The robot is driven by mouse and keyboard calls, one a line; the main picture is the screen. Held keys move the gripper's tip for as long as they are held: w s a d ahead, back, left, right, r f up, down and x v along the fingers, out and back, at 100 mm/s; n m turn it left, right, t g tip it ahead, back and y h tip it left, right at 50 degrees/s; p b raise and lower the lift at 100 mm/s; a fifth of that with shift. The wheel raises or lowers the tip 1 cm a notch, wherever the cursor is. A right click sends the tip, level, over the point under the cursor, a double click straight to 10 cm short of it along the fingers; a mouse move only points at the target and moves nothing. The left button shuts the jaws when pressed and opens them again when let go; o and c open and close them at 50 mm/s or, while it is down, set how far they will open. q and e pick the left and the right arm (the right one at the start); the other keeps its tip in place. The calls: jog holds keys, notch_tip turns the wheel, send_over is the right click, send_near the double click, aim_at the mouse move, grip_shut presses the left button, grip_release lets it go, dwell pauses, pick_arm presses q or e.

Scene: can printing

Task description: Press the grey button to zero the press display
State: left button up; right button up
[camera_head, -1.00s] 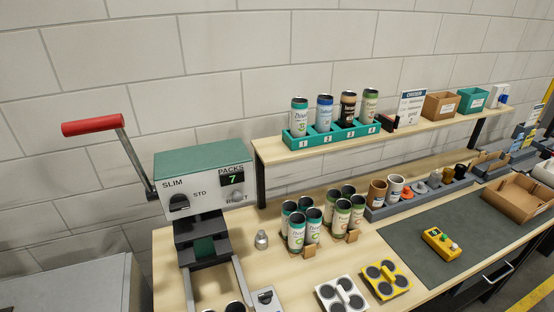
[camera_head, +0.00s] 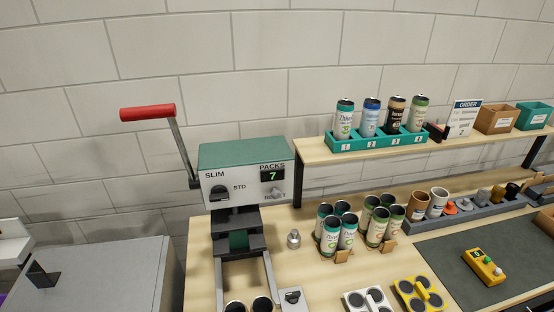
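The press (camera_head: 243,175) stands at the left end of the wooden bench, with a green top and a raised lever with a red handle (camera_head: 147,112). Its display (camera_head: 272,176) is labelled PACKS and reads 7. The grey button (camera_head: 276,191) sits just below the display, above the word RESET. A black knob (camera_head: 219,193) on the left of the face sits between the SLIM and STD labels. Neither of my grippers is in view.
Several cans (camera_head: 347,233) stand in groups right of the press. A green can rack (camera_head: 378,141) sits on the shelf above. A grey cabinet (camera_head: 110,275) stands left of the bench. A yellow control box (camera_head: 483,267) lies on the mat.

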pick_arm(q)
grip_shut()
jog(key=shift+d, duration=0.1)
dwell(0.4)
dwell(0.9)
